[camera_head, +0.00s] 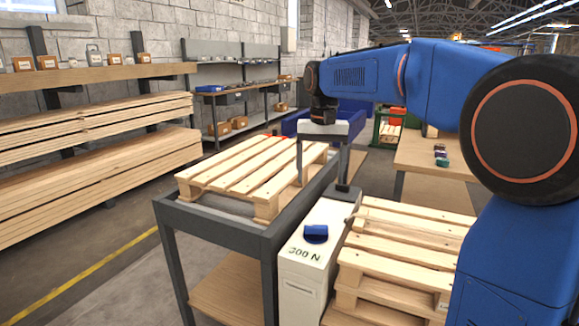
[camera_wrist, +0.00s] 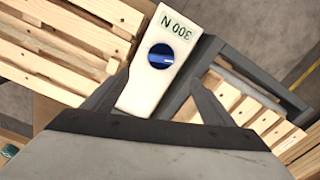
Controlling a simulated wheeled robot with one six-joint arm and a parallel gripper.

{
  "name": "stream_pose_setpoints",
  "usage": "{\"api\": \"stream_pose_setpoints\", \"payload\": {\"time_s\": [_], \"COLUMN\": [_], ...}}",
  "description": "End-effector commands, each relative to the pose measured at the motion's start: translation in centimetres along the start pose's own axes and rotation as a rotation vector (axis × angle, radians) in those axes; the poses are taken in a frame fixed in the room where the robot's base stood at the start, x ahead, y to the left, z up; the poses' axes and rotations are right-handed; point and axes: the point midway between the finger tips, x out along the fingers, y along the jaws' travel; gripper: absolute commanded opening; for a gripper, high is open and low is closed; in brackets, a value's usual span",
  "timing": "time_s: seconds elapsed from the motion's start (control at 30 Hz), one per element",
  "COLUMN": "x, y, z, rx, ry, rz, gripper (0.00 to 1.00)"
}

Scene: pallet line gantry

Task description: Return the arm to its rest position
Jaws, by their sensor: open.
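My blue arm reaches from the right side of the head view toward the middle, with its wrist bent down. My gripper (camera_head: 322,184) points downward with its two grey fingers spread apart and nothing between them. It is above and behind a white box (camera_head: 300,262) marked "300 N", which has a blue knob (camera_head: 316,234) on top. In the wrist view my gripper (camera_wrist: 158,78) is open, and the white box (camera_wrist: 140,95) and blue knob (camera_wrist: 161,56) show between and beyond the fingers. The knob is apart from both fingers.
A wooden pallet (camera_head: 245,170) lies on a dark metal table (camera_head: 215,222) left of the box. Stacked pallets (camera_head: 405,245) stand right of it. Lumber stacks (camera_head: 90,180) line the left wall. A wooden workbench (camera_head: 430,160) stands behind at right. The left floor is clear.

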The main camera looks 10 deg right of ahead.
Motion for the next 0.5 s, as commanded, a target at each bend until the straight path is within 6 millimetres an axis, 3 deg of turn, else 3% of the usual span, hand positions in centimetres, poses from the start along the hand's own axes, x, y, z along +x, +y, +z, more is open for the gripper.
{"api": "stream_pose_setpoints", "payload": {"time_s": [0.23,0.5], "x": [0.2,2.1], "y": [3.2,7.0], "z": [5.3,11.9], "rx": [-0.043,-0.1], "ry": [0.064,0.146], "rz": [-0.023,-0.044], "gripper": [0.78,0.78]}}
